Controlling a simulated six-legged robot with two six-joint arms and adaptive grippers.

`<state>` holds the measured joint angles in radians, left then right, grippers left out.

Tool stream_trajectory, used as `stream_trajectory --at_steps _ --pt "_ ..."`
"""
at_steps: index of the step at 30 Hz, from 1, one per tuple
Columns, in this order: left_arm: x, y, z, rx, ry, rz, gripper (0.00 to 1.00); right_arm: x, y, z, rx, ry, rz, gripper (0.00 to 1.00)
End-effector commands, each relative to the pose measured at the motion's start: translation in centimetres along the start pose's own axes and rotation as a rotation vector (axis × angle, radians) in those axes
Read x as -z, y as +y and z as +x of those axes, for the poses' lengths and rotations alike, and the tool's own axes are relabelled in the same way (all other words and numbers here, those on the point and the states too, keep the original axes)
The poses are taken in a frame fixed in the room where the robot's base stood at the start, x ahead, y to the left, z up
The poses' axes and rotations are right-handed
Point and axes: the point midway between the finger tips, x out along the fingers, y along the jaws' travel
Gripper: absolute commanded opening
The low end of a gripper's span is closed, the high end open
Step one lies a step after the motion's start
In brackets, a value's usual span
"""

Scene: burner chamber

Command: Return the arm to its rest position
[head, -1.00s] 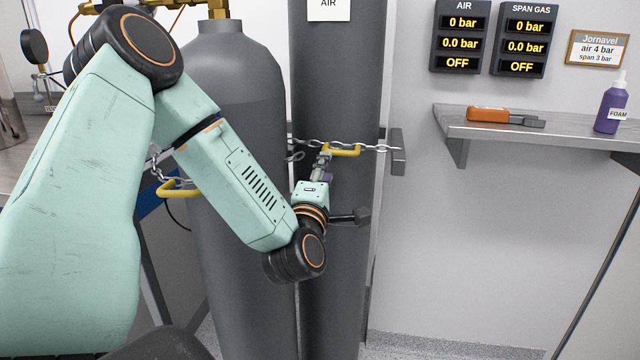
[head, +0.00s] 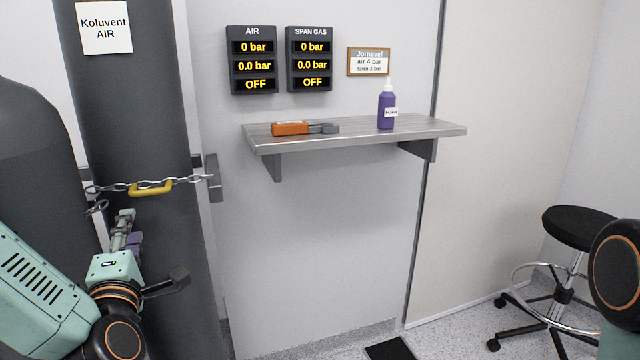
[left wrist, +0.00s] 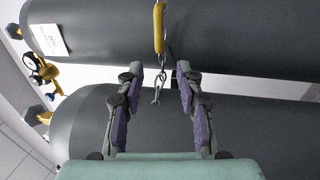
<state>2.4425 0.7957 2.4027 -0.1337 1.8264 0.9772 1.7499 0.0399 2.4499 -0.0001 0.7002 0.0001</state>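My left gripper (head: 128,232) is at the lower left of the head view, in front of the dark grey AIR cylinder (head: 128,95) and just below its chain. In the left wrist view the left gripper (left wrist: 158,98) has its two purple-padded fingers spread apart with nothing between them. A chain end with a hook (left wrist: 156,94) hangs beyond the fingers and shows in the gap. A yellow clip (head: 151,188) sits on the chain; it also shows in the left wrist view (left wrist: 159,27). My right gripper is out of view; a dark joint of my right arm shows at the right edge.
A wall shelf (head: 352,136) holds an orange-and-grey tool (head: 292,128) and a purple FOAM bottle (head: 387,108). The AIR panel (head: 252,60) and SPAN GAS panel (head: 310,59) read 0 bar and OFF. A black stool (head: 580,227) stands at right. The floor between is mostly clear.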

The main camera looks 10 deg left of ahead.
Motion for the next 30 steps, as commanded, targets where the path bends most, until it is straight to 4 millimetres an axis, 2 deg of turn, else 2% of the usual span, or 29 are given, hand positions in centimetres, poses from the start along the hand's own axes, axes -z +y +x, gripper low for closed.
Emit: stream_trajectory --at_steps 2,5,8,11,12,16,20,21,24,27,30 --pt "-0.3 -0.4 0.0 0.019 -0.014 0.048 0.36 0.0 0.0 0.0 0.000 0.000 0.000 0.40" --pt "-1.6 -2.8 -0.3 0.121 -0.087 0.186 0.36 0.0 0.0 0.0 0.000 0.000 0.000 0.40" --pt "-4.2 -6.2 -1.6 0.253 -0.237 0.382 0.36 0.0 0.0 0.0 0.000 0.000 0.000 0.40" --pt "-6.8 -11.0 -4.8 0.391 -0.443 0.612 0.36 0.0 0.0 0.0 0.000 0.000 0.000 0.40" --pt "-7.5 -13.0 -6.4 0.443 -0.529 0.700 0.36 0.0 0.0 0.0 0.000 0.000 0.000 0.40" --pt "-8.7 -18.9 -12.6 0.589 -0.807 0.948 0.36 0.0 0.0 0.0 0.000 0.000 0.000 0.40" --pt "-8.2 -23.8 -19.7 0.719 -1.083 1.145 0.36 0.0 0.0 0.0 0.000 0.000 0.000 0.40" --pt "-7.7 -25.0 -22.1 0.756 -1.169 1.197 0.36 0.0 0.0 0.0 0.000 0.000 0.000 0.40" --pt "-6.1 -27.6 -27.9 0.849 -1.372 1.306 0.36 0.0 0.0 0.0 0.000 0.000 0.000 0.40" --pt "-4.1 -29.4 -33.3 0.934 -1.539 1.379 0.36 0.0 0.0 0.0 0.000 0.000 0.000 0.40" --pt "-2.5 -30.4 -37.2 0.982 -1.644 1.428 0.36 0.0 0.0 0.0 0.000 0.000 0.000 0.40"
